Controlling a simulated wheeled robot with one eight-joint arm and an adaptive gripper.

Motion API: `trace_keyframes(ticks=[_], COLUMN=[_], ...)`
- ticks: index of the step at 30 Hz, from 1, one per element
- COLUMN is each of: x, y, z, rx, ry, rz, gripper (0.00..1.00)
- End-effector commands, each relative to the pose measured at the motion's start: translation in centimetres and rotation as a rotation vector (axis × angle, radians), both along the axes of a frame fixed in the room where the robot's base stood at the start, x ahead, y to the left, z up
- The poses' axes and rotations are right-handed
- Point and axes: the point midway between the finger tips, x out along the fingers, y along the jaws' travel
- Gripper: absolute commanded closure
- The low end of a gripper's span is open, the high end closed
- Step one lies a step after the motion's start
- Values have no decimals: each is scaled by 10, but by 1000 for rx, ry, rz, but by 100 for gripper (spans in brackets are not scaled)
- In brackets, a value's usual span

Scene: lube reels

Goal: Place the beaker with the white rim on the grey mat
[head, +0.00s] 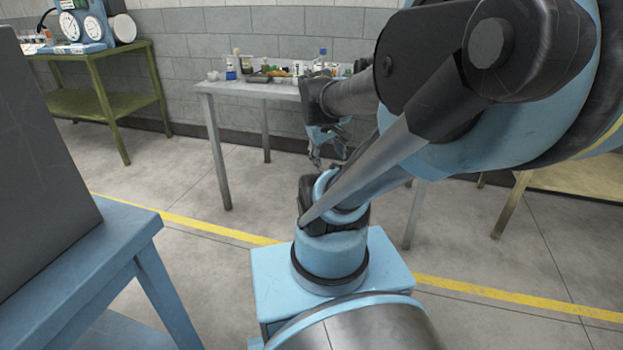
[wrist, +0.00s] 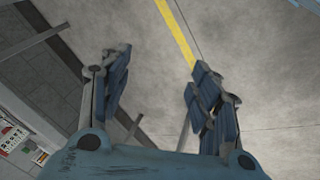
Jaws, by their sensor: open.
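My gripper (head: 328,150) hangs open and empty in front of the grey table (head: 270,90). In the wrist view my gripper (wrist: 158,90) shows both fingers spread apart with only bare floor between them. Several small containers stand on the table, among them a blue-and-white one (head: 231,68) and a small pale cup (head: 213,76). They are too small to tell which is the beaker with the white rim. I cannot make out the grey mat. My arm hides the right part of the table.
A blue bench (head: 100,245) with a dark grey panel (head: 35,165) stands at the left. A green table (head: 105,103) with blue gauge equipment (head: 85,25) is at the back left. Another table (head: 580,178) is at the right. The floor between has free room, with a yellow line (head: 215,228).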

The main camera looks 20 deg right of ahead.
Motion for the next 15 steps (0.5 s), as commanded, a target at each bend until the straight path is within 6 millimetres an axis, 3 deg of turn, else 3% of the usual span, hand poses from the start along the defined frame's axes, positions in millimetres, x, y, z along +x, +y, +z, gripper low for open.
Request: trace_keyframes(ticks=[6,10,15], x=[-47,-61,-67], y=[44,61,66], z=[-21,-27,-29], rx=[201,263,288], ry=[44,65,74], rz=[-133,-175,-193], gripper=[43,43,43])
